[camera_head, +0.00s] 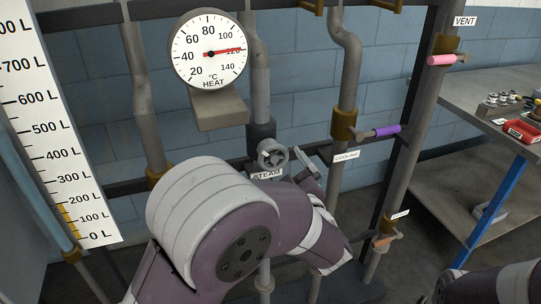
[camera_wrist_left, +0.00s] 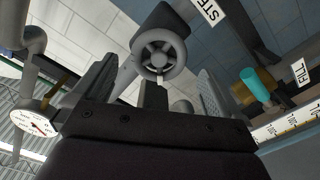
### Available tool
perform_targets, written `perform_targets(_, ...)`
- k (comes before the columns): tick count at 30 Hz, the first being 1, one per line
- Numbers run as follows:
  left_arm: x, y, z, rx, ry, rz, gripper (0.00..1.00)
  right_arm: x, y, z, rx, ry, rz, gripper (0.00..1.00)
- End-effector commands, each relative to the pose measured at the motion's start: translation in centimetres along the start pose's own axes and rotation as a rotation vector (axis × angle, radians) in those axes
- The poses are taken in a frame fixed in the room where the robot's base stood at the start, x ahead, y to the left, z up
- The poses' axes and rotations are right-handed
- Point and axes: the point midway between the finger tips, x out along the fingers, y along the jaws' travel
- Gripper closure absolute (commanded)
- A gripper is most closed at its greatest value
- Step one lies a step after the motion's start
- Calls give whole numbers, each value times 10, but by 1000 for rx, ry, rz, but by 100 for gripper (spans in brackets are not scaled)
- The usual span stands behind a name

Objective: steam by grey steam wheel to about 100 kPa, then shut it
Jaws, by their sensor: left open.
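The grey steam wheel (camera_head: 272,153) sits on a vertical pipe at the middle of the head view, above a STEAM label (camera_head: 267,174). In the left wrist view the round spoked steam wheel (camera_wrist_left: 159,52) is ahead of my open left gripper (camera_wrist_left: 156,72), roughly centred between its two fingers, with no visible grip on it. In the head view my left gripper (camera_head: 308,162) is just right of the wheel, partly hidden by my arm. A HEAT dial (camera_head: 210,50) in °C has its red needle near 120. No kPa gauge is seen. My right gripper is out of view.
A purple handle (camera_head: 387,131) is beside the COOLING label, and a pink handle (camera_head: 441,60) is by VENT. A litre scale (camera_head: 45,130) stands at left. A metal bench (camera_head: 460,95) with small items is at right. A teal handle (camera_wrist_left: 255,85) is near FILL.

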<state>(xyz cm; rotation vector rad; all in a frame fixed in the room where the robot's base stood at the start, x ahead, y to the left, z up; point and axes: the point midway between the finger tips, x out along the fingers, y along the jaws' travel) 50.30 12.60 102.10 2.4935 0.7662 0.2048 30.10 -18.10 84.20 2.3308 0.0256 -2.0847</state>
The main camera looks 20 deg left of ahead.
Motion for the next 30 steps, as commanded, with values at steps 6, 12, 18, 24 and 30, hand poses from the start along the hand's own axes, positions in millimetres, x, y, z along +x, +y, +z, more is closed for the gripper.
perform_targets(6, 45, 0, -1, -1, 2, -2, 0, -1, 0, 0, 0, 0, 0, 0)
perform_targets(12, 65, 0, -1, -2, 0, 0, 0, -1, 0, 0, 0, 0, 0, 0)
perform_targets(18, 68, 0, 0, -1, 0, 2, 0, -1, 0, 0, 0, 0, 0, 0)
perform_targets(24, 68, 0, 0, -1, 0, 1, 29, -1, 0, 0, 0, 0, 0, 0)
perform_targets(30, 68, 0, -1, 1, 0, 1, 49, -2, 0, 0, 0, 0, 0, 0)
